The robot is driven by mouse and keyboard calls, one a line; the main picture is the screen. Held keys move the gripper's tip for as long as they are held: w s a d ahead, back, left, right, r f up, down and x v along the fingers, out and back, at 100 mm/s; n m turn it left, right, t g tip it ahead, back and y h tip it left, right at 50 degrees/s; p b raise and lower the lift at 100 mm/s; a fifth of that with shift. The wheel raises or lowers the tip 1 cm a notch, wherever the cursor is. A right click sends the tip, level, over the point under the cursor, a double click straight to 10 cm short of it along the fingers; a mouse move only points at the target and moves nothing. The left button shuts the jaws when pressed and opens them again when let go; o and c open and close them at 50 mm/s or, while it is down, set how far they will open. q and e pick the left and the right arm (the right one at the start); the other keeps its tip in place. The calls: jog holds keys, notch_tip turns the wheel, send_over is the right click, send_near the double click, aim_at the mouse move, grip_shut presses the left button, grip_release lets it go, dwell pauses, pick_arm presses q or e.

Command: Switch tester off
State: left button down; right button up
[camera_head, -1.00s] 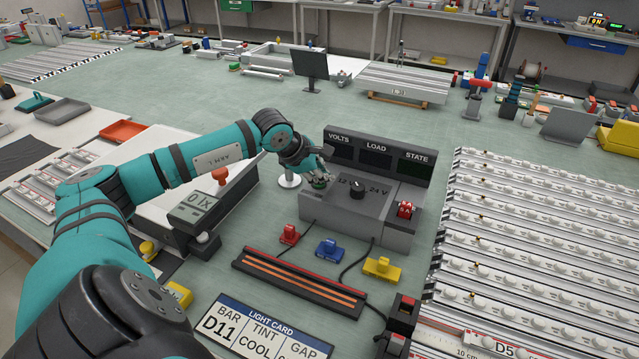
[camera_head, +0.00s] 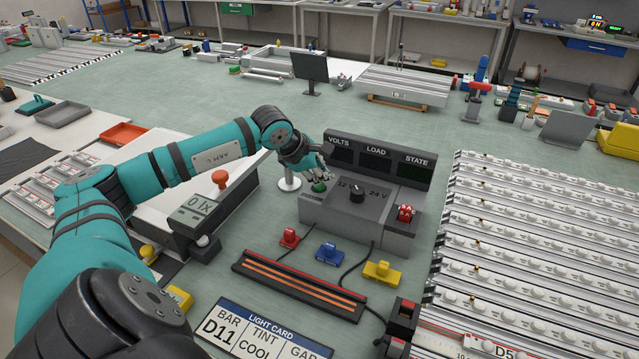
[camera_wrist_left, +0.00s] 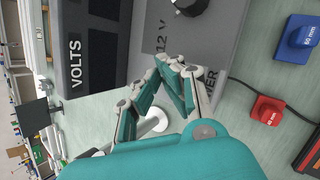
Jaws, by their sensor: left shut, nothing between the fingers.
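The tester (camera_head: 350,215) is a grey box with a raised panel labelled VOLTS, LOAD and STATE; its display windows look dark. On its top are a green button (camera_head: 318,187) at the left and a black knob (camera_head: 357,194) between 12 V and 24 V. A red switch (camera_head: 405,212) sits at its right. My left gripper (camera_head: 327,178) is shut and empty, just above and behind the green button, apparently apart from it. In the wrist view its closed fingers (camera_wrist_left: 173,65) partly cover the power label and hide the button; the knob (camera_wrist_left: 191,4) shows above. My right gripper is out of view.
Red (camera_head: 289,237), blue (camera_head: 329,252) and yellow (camera_head: 382,269) blocks lie in front of the tester, before a slotted dark strip (camera_head: 300,284). A round white-based stand (camera_head: 289,184) is close to my left gripper. Rows of light bars (camera_head: 540,240) fill the right.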

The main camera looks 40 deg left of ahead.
aim_at(322, 186)
pick_arm(q)
jog(key=shift+r+p, duration=1.15)
jog(key=shift+r, duration=1.6)
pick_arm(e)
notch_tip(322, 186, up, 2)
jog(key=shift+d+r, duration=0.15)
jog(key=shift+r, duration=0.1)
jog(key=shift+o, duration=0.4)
